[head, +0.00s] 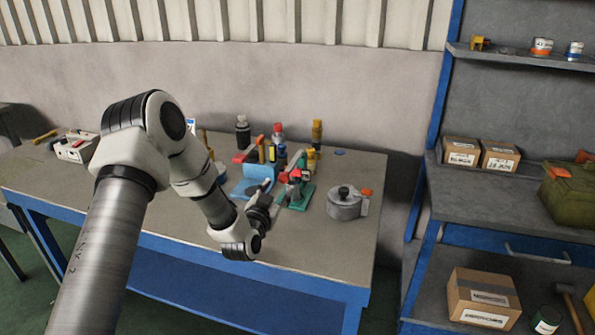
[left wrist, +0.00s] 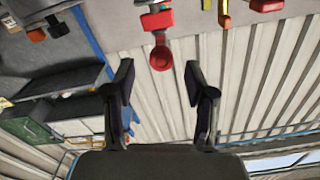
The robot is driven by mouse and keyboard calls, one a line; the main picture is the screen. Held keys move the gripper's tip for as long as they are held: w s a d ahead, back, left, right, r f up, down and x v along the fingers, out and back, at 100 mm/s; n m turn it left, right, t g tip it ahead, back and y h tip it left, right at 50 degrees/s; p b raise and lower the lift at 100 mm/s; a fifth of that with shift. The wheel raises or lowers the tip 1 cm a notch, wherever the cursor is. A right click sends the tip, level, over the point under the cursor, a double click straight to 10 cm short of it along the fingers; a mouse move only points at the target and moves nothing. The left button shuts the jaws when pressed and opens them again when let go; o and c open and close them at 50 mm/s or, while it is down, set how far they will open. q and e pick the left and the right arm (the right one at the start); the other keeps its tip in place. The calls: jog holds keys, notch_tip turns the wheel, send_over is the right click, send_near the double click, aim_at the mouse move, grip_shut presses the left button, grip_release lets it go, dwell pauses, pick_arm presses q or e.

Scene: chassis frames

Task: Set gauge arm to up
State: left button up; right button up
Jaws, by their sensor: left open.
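A small device with a green base (head: 297,198) and red and grey parts stands on the workbench; it may be the one with the gauge arm, but I cannot tell for sure. My left gripper (head: 268,198) is just left of it, over the bench top. In the left wrist view, my left gripper (left wrist: 158,72) is open, with nothing between its fingers. A red part with a rounded end (left wrist: 161,57) shows beyond the fingertips, near the top, apparently apart from them. The arm's setting is too small to tell. My right gripper is not in view.
The workbench (head: 170,213) holds a blue bin (head: 262,170) with tools, several bottles behind it, and a round grey device (head: 343,205) with an orange part at right. Shelves with cartons (head: 483,297) stand at right.

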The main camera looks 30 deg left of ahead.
aim_at(282, 178)
pick_arm(q)
jog(key=w, duration=0.1)
jog(key=w+r, duration=0.1)
jog(key=w, duration=0.1)
jog(key=shift+w+a+r+t+p, duration=0.15)
jog(key=shift+a+r+t+p, duration=0.15)
jog(key=shift+a+p, duration=0.1)
jog(key=w, duration=0.1)
jog(key=w+f, duration=0.1)
jog(key=shift+w+a+f, duration=0.1)
jog(key=shift+w+a, duration=0.2)
jog(key=shift+s+r, duration=0.25)
jog(key=shift+c, duration=0.7)
grip_shut()
